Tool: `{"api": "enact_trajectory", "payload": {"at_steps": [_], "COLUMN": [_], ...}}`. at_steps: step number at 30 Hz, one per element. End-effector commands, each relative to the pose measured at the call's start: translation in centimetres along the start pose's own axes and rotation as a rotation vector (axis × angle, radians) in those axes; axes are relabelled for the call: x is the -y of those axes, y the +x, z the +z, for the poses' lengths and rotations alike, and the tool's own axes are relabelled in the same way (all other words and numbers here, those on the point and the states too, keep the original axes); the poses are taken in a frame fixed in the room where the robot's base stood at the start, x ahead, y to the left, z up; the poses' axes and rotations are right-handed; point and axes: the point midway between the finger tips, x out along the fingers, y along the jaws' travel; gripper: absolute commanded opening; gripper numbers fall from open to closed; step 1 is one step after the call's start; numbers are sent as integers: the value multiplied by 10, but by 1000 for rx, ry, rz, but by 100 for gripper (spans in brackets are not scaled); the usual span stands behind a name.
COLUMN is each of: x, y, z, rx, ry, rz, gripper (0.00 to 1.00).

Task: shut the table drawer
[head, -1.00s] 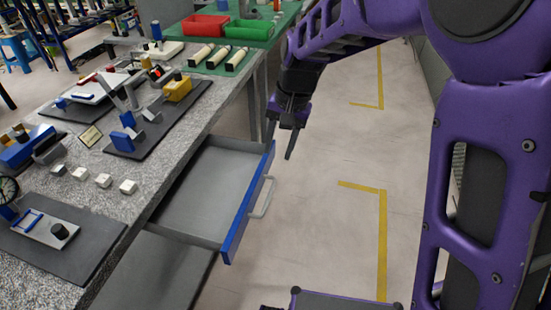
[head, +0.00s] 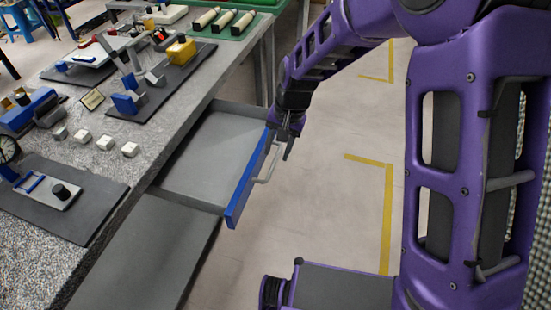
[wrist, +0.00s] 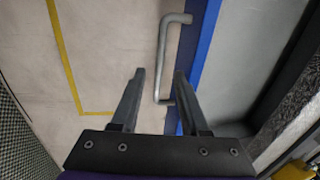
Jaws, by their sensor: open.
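The table drawer (head: 212,160) is pulled out from under the grey stone-topped table (head: 120,170) in the head view. It is grey and empty inside, with a blue front (head: 248,184) and a pale grey bar handle (head: 268,168). My gripper (head: 287,148) is open at the far end of the drawer front, beside the handle's far end. In the wrist view my two fingers (wrist: 158,80) are apart. The handle (wrist: 162,60) stands ahead between their lines, and the blue front (wrist: 200,55) is to the right. I cannot tell whether a finger touches the drawer.
The tabletop holds several white blocks (head: 104,143), dark mats with parts (head: 62,200), and a yellow block (head: 181,50). A grey lower shelf (head: 150,250) lies below the drawer. The floor (head: 325,200) right of the drawer is clear, with yellow lines.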

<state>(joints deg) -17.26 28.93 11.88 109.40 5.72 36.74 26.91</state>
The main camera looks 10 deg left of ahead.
Motion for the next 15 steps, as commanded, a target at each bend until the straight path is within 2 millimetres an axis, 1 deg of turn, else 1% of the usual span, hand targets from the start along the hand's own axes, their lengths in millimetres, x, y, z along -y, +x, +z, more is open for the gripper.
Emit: {"api": "enact_trajectory", "payload": {"at_steps": [1, 3, 6, 10, 15], "x": [-1, -1, 0, 0, 0], "y": [10, 19, 27, 32, 32], "z": [1, 0, 0, 0, 0], "rx": [3, 2, 0, 0, 0], "ry": [0, 1, 1, 1, 0], "rz": [1, 1, 0, 0, 0], "gripper": [45, 45, 45, 45, 45]}}
